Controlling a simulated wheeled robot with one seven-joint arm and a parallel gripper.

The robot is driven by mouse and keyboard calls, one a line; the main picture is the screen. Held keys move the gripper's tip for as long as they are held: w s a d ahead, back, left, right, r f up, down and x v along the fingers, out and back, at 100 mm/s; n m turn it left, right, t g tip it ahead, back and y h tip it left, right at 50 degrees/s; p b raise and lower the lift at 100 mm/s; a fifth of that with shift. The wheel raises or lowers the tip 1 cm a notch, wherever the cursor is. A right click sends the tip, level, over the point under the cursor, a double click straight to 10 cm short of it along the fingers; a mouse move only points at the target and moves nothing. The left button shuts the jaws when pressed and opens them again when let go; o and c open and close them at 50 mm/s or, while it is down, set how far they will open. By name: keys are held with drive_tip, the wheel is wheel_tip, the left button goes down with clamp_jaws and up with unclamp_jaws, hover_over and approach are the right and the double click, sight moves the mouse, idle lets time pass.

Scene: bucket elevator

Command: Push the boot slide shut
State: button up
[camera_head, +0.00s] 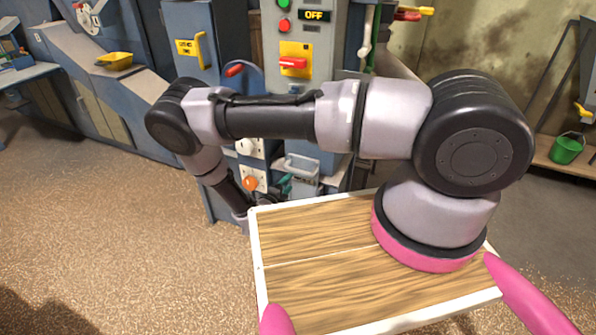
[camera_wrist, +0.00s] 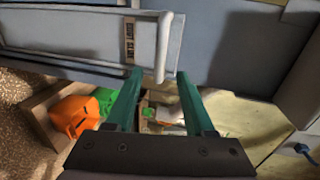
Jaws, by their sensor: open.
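The boot slide (camera_wrist: 65,35) looks like a flat grey-blue plate across the upper left of the wrist view. A pale upright bar handle (camera_wrist: 165,45) stands at its right end, beside a small marked plate. My gripper (camera_wrist: 159,75) is open, with one teal finger on each side of the handle's lower end. I cannot tell whether either finger touches it. In the head view, my gripper (camera_head: 284,185) is low at the machine front, partly hidden behind my arm and tray. A pale grey handled part (camera_head: 302,165) is just beside it.
An orange object (camera_wrist: 75,115) and a green one (camera_wrist: 104,98) lie below the slide at left. The control panel (camera_head: 300,40) reads OFF above my arm. A green bucket (camera_head: 566,149) stands on a shelf at right. The grainy floor (camera_head: 100,220) at left is clear.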

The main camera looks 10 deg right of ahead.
sight(298, 173)
drive_tip(key=x, duration=1)
drive_tip(key=shift+w+d, duration=0.15)
drive_tip(key=shift+w, duration=0.05)
clamp_jaws()
idle(1.1)
